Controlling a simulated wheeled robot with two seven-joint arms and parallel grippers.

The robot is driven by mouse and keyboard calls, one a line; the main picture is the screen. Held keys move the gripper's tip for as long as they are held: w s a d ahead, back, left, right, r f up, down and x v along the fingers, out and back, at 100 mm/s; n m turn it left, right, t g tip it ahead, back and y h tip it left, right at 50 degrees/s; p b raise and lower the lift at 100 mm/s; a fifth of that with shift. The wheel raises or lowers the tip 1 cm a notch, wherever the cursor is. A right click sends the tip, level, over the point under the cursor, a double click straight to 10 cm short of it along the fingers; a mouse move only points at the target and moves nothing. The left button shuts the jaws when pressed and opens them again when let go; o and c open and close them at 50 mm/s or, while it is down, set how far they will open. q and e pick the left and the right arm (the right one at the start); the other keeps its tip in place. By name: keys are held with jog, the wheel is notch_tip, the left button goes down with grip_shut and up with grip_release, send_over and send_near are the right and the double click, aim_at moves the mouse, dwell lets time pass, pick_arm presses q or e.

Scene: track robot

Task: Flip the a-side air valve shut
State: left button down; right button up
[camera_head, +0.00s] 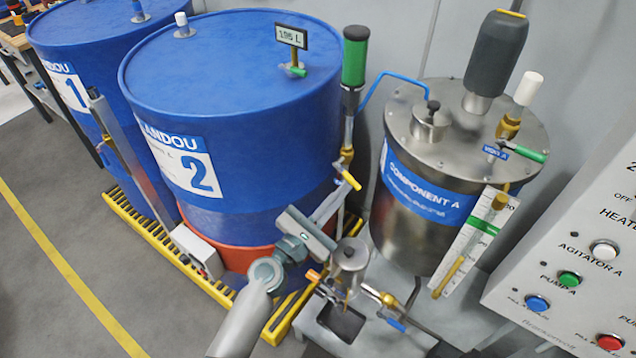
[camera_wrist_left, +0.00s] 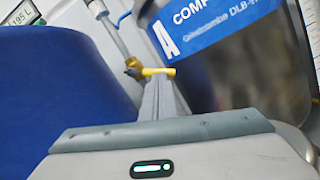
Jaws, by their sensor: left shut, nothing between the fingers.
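A brass valve with a yellow lever (camera_head: 348,174) sits on the thin upright pipe below the green-handled cylinder, between blue drum 2 and the Component A tank. I read no label on it. Its lever lies across the pipe line. In the left wrist view, the yellow lever (camera_wrist_left: 158,72) shows just past the fingertips, with the brass body to its left. My left gripper (camera_head: 340,192) is shut and empty, its tips close to the lever; I cannot tell whether they touch. The closed fingers (camera_wrist_left: 159,84) point straight at the lever. My right gripper is not in view.
Blue drum 2 (camera_head: 225,75) stands close on the left, the steel Component A tank (camera_head: 418,225) on the right. A green-handled valve (camera_head: 525,152) tops the tank. Below are a small steel pot (camera_head: 351,255) with orange- and blue-handled valves. A control panel (camera_head: 575,285) stands at right.

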pick_arm(q)
jog(key=n, duration=0.1)
jog(key=n+p, duration=0.1)
jog(key=d+r+n, duration=0.1)
jog(key=n, duration=0.1)
jog(key=shift+s+r+t+y, duration=0.1)
jog(key=shift+s+t+y, duration=0.2)
jog(key=shift+t+y, duration=0.1)
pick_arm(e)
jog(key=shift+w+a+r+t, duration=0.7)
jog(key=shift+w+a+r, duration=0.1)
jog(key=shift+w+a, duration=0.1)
